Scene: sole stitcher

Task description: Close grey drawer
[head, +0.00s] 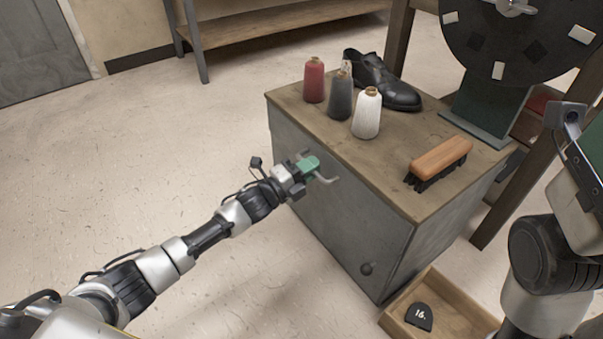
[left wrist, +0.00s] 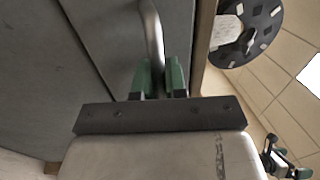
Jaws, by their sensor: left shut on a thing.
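The grey drawer front (head: 345,190) is on the upper part of the grey cabinet in the head view. In the left wrist view, grey panels (left wrist: 105,30) meet at a dark seam. I cannot tell whether the drawer stands out from the cabinet. Its bent metal handle (head: 326,179) also shows in the left wrist view (left wrist: 152,35). My left gripper (head: 309,167) is shut on this handle, with its green fingers (left wrist: 160,78) on either side of it. A gripper with green parts, apparently my right one (left wrist: 285,160), shows small at the lower right of the left wrist view.
On the cabinet top (head: 300,103) stand red (head: 314,82), dark (head: 340,98) and white (head: 367,114) thread spools, a black shoe (head: 385,82) and a brush (head: 440,160). A wooden tray (head: 470,312) lies at the front right corner. The floor at left is clear.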

